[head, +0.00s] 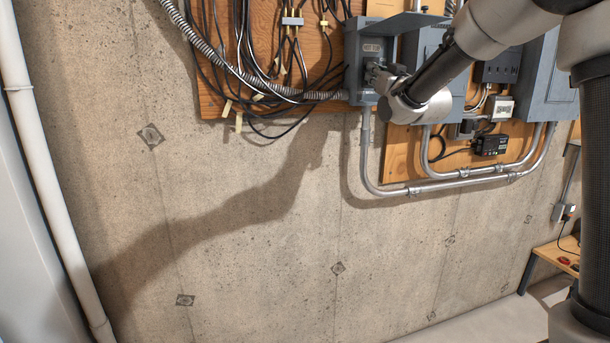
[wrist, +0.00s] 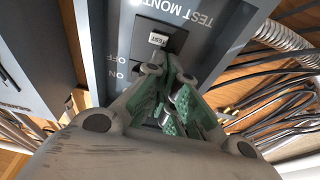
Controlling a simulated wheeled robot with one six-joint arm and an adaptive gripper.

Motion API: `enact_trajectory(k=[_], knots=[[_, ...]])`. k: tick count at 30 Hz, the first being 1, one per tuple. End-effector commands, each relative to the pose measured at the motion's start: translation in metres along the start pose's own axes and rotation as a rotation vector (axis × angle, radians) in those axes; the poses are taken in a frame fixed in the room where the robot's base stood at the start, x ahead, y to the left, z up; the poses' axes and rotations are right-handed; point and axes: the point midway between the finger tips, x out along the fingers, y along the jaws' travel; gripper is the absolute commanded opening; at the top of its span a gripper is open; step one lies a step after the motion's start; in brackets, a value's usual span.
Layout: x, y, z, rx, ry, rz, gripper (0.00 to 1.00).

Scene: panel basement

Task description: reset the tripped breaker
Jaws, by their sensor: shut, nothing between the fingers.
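A small grey breaker box (head: 354,55) with its cover raised hangs on the plywood in the head view. In the wrist view its grey face (wrist: 205,20) carries upside-down lettering, "TEST MONTHLY" and "ON" and "OFF". A black breaker (wrist: 176,42) with a pale TEST button (wrist: 158,40) sits in that face. My gripper (head: 374,72) is at the front of the box in the head view. In the wrist view my gripper (wrist: 168,72) is shut and empty, its fingertips over the breaker beside the ON/OFF marks. The fingers hide the switch lever, so its position and any contact cannot be told.
Black cables (head: 225,60) and a flexible conduit (head: 225,62) hang left of the box. Metal conduit (head: 400,190) runs below it. Larger grey panels (head: 550,85) and a small black device (head: 490,144) are to the right. The concrete wall (head: 270,180) below is clear.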

Motion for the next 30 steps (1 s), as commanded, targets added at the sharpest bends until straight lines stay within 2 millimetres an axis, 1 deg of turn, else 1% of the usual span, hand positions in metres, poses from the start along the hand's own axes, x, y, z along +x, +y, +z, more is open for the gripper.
enact_trajectory(k=[30], knots=[[0.004, 0.0, -0.013, 0.0, 0.001, 0.0, 0.0]])
